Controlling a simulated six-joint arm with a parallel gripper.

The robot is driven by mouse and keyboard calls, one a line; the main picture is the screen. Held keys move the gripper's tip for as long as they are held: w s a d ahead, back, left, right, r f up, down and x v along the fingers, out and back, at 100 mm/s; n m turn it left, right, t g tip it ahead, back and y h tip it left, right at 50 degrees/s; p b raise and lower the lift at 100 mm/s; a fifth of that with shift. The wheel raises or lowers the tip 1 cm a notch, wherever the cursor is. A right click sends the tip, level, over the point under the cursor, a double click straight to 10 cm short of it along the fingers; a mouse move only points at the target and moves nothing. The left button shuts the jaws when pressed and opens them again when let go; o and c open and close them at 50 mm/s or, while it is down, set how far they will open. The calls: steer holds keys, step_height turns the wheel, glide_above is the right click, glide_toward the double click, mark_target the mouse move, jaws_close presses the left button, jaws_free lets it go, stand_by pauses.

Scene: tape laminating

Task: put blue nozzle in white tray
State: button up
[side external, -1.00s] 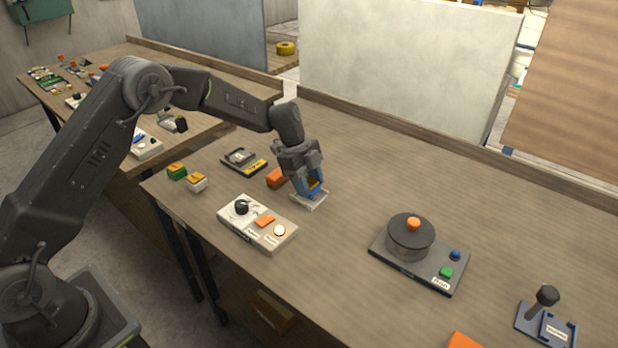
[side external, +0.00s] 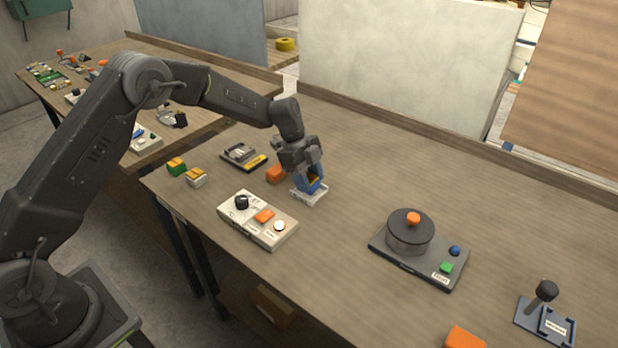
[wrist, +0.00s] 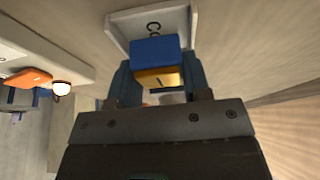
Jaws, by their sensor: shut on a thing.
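The blue nozzle (wrist: 156,54) is a small blue block with a yellow-orange part facing the wrist camera. My gripper (wrist: 158,88) is shut on it, with a dark finger on each side. In the side view, my gripper (side external: 308,178) points down and the blue nozzle (side external: 317,187) shows at its tips. The white tray (side external: 308,200) lies directly below, on the bench. In the wrist view the white tray (wrist: 118,28) shows behind the nozzle, with partly hidden lettering on it. I cannot tell whether the nozzle touches the tray floor.
A white control box (side external: 257,222) with a black knob stands in front of the tray. An orange block (side external: 276,173) is close on the left. A dark device with a round pot (side external: 409,234) stands to the right. The bench between tray and pot is clear.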

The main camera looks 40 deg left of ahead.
steer(key=shift+f, duration=0.25)
steer(key=o, duration=1.1)
steer(key=shift+o, duration=0.2)
steer(key=v, duration=1.4)
steer(key=s+d+r+n+t+y, duration=0.2)
steer(key=s+r+n, duration=0.6)
steer(key=s+r, duration=0.6)
steer(key=s+f+n+t+y, duration=0.2)
steer(key=s+n, duration=0.8)
steer(key=s, duration=1)
step_height(320, 180, down, 2)
steer(key=shift+s+a+f+t, duration=0.2)
steer(key=shift+s+t, duration=0.15)
steer(key=shift+t, duration=0.45)
